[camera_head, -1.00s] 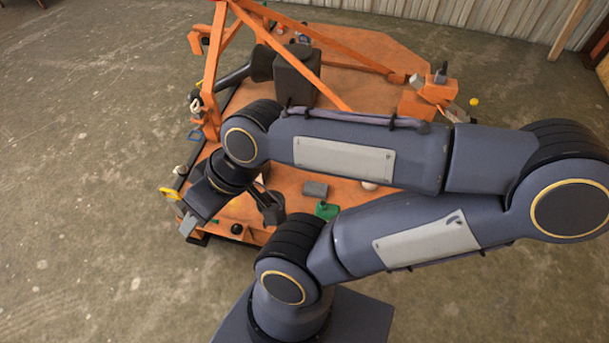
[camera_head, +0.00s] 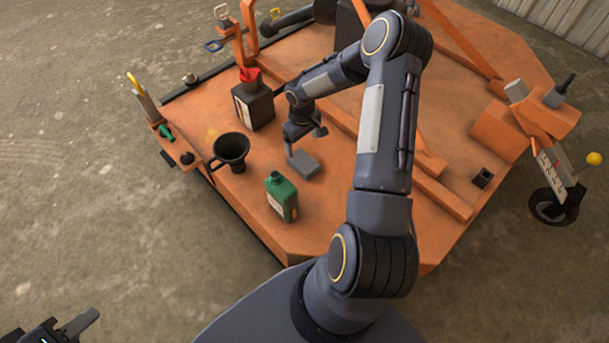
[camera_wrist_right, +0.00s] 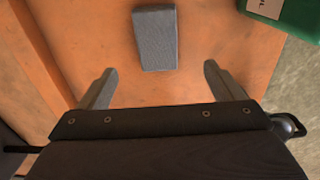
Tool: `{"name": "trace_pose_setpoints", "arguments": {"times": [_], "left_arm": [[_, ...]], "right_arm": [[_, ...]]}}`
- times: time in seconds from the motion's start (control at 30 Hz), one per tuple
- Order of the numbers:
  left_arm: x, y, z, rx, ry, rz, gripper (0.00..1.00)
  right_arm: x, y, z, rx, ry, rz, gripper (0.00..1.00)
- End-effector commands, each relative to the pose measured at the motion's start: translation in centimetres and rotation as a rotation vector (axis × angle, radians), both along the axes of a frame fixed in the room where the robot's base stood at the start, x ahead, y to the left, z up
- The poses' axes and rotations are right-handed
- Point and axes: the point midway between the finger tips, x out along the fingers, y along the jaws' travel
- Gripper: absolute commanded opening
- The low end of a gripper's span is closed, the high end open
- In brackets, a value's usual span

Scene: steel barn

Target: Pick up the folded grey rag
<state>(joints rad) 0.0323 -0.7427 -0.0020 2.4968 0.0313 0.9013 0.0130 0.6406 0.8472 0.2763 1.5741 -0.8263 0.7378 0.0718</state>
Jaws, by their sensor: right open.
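The folded grey rag (camera_head: 304,167) is a small flat block lying on the orange deck (camera_head: 345,215), beside the green bottle (camera_head: 281,196). It also shows in the right wrist view (camera_wrist_right: 155,38), at the top middle. My right gripper (camera_head: 304,141) is just beyond the rag in the head view, pointing down. In the right wrist view its fingers (camera_wrist_right: 160,72) are spread wide and empty, with the rag ahead, roughly between their lines. My left gripper (camera_head: 75,327) shows only in part at the bottom left corner, far from the rag; its opening is unclear.
A black funnel (camera_head: 231,148) and a dark can with a red top (camera_head: 252,105) stand left of the rag. Orange beams (camera_head: 440,190) run beyond and right of my right arm. The green bottle also shows in the wrist view (camera_wrist_right: 292,14).

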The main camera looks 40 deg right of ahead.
Motion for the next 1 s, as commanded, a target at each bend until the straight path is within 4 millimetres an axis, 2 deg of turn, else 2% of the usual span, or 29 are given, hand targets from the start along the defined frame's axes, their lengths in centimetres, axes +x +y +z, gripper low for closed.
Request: {"name": "trace_pose_setpoints", "arguments": {"times": [0.03, 0.1, 0.47, 0.7, 0.97, 1.0], "left_arm": [[0.0, 0.0, -0.9, 0.0, -0.001, 0.0, 0.36], [0.0, 0.0, -1.2, 0.0, -0.001, 0.0, 0.36], [0.0, 0.0, -2.5, 0.0, -0.001, 0.0, 0.36], [0.0, 0.0, -4.3, 0.0, 0.0, 0.0, 0.36], [0.0, 0.0, -4.3, 0.0, -0.001, 0.0, 0.36], [0.0, 0.0, -4.3, 0.0, -0.001, 0.0, 0.36]], "right_arm": [[0.1, 0.0, -2.0, 0.006, 0.004, 0.002, 0.87], [0.1, -0.2, -3.1, 0.006, 0.008, 0.003, 0.87], [0.1, -0.4, -6.7, 0.007, 0.009, 0.003, 0.87], [0.1, -0.8, -10.3, 0.008, 0.011, 0.004, 0.87], [0.2, -0.8, -10.6, 0.006, 0.009, 0.004, 0.87], [0.2, -0.8, -10.6, 0.006, 0.009, 0.004, 0.85]]}}
